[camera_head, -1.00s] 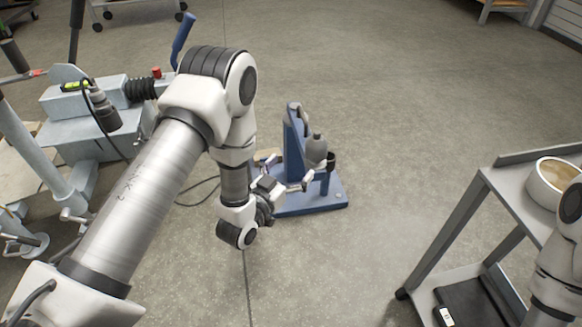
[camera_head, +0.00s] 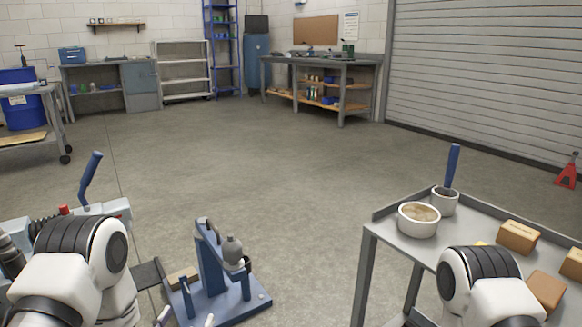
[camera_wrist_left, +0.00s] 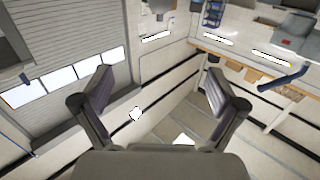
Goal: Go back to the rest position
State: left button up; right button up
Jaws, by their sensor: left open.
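My left gripper (camera_wrist_left: 160,85) is open and empty, its two fingers spread wide apart in the left wrist view. In the head view only its light fingertips (camera_head: 186,318) show at the bottom edge, in front of the blue stand's base. My left arm (camera_head: 80,265) is folded at the bottom left. My right arm (camera_head: 485,285) shows at the bottom right, in front of the grey cart; its gripper is out of view.
A blue stand (camera_head: 208,262) with a grey bottle stands on the floor. A grey cart (camera_head: 480,215) at right holds a white bowl (camera_head: 418,220), a cup (camera_head: 445,203) with a blue handle, and brown boxes (camera_head: 518,237). The middle floor is clear; workbenches and a roller door stand behind.

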pick_arm(q)
jog(key=s+f+n+g+y, duration=0.1)
jog(key=s+f+g+y, duration=0.1)
jog(key=s+f+g, duration=1)
jog(key=s+a+f+n+g+p, duration=0.1)
jog(key=s+f+g, duration=0.25)
jog(key=s, duration=0.65)
jog(key=s+a+f+g, duration=0.1)
jog(key=s+f+g, duration=0.25)
jog(key=s, duration=0.65)
notch_tip(320, 180, up, 36)
jog(key=t+p, duration=0.1)
jog(key=p, duration=3.5)
jog(key=shift+f+y+p, duration=0.25)
jog(key=shift+y+p, duration=0.1)
jog(key=shift+y, duration=0.05)
pick_arm(e)
notch_tip(320, 180, up, 38)
jog(key=shift+w+f, duration=0.15)
jog(key=shift+w, duration=0.05)
pick_arm(q)
jog(key=shift+a, duration=0.1)
